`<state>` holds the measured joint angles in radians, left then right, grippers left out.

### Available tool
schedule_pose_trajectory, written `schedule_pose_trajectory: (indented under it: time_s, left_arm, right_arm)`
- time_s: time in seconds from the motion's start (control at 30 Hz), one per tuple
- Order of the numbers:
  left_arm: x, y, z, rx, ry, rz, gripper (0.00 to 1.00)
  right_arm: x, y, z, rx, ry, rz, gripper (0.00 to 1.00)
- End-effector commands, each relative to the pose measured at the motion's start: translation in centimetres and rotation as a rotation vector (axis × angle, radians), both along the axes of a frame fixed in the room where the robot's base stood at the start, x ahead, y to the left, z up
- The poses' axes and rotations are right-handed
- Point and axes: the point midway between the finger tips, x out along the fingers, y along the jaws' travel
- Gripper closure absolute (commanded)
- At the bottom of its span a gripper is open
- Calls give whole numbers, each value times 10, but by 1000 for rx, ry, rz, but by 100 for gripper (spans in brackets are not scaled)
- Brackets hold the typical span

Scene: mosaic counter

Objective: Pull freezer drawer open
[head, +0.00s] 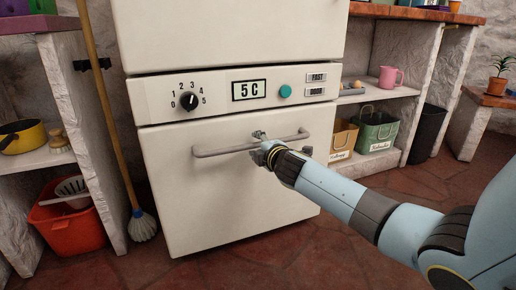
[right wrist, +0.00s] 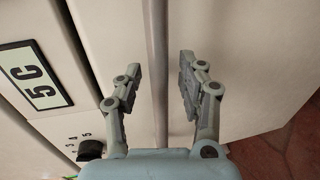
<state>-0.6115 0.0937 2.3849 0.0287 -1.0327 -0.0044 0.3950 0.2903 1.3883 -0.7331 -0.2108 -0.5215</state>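The freezer drawer (head: 215,205) is the cream front below the control panel, and it looks shut. A horizontal grey bar handle (head: 225,151) runs across its upper part. My right gripper (head: 262,146) is at the middle of this handle. In the right wrist view, my right gripper (right wrist: 159,72) is open, with one finger on each side of the handle bar (right wrist: 156,30). The bar lies between the fingers, with a visible gap to the right finger. My left gripper is not in view.
The control panel (head: 237,93) has a dial and a 5 C display. A broom (head: 112,120) leans at the left beside a red bucket (head: 70,226). Shelves with bags (head: 377,134) stand at the right. The tiled floor (head: 270,262) before the drawer is clear.

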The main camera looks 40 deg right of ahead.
Motion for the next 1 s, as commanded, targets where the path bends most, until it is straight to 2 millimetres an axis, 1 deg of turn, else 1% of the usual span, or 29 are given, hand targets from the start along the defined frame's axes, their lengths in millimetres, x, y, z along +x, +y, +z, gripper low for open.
schedule_pose_trajectory:
  time_s: [0.27,0.37,0.5,0.57,0.6,1.0]
  left_arm:
    - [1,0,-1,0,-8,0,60]
    - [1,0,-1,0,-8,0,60]
    - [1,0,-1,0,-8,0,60]
    - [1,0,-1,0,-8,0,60]
    - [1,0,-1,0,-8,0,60]
    - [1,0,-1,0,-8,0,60]
  right_arm:
    - [2,0,0,0,0,0,60]
    - [2,0,0,0,0,0,72]
    - [2,0,0,0,0,0,90]
    - [2,0,0,0,0,0,98]
    - [2,0,0,0,0,0,100]
    - [1,0,-1,1,1,0,100]
